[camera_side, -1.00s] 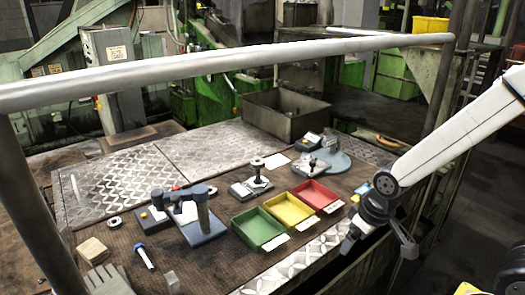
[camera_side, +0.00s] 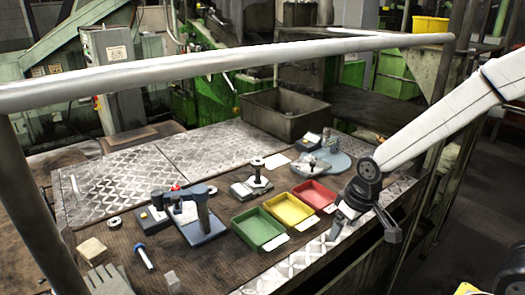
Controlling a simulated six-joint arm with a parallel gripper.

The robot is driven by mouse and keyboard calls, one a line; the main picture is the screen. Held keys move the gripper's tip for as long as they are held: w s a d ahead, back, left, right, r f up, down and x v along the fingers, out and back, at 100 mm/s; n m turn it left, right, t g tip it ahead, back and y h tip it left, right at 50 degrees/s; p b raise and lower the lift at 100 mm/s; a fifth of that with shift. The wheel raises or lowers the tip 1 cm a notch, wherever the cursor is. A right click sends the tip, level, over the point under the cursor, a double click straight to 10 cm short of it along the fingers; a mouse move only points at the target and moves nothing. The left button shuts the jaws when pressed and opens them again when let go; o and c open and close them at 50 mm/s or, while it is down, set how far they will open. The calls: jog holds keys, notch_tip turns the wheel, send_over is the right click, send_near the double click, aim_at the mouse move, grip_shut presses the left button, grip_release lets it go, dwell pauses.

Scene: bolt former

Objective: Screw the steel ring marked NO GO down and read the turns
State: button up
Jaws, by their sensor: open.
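A steel ring (camera_side: 257,162) sits on top of an upright post in a small grey holder (camera_side: 246,189) in the middle of the bench. A second steel ring (camera_side: 113,222) lies flat on the brown mat at the left. The marks on both rings are too small to read, so I cannot tell which is NO GO. My gripper (camera_side: 363,236) is open and empty at the bench's front right edge, right of the trays and well apart from both rings.
Green (camera_side: 258,229), yellow (camera_side: 288,211) and red (camera_side: 315,195) trays stand between my gripper and the holder. A grey stand (camera_side: 203,225) is left of them. A blue-handled tool (camera_side: 144,256) and glove (camera_side: 108,280) lie front left. A rail (camera_side: 230,67) crosses above.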

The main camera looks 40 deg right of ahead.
jog(key=shift+w+d+r+g, duration=0.15)
jog(key=shift+w+r+g, duration=0.65)
jog(key=shift+w, duration=4.75)
jog(key=shift+w+d+r+g, duration=0.15)
jog(key=shift+w+r, duration=1.25)
jog(key=shift+w, duration=4.1)
jog(key=shift+w+d+r+g, duration=0.3)
jog(key=shift+w+r, duration=0.8)
jog(key=shift+w, duration=4.45)
jog(key=shift+a, duration=0.1)
jog(key=shift+f, duration=2.2)
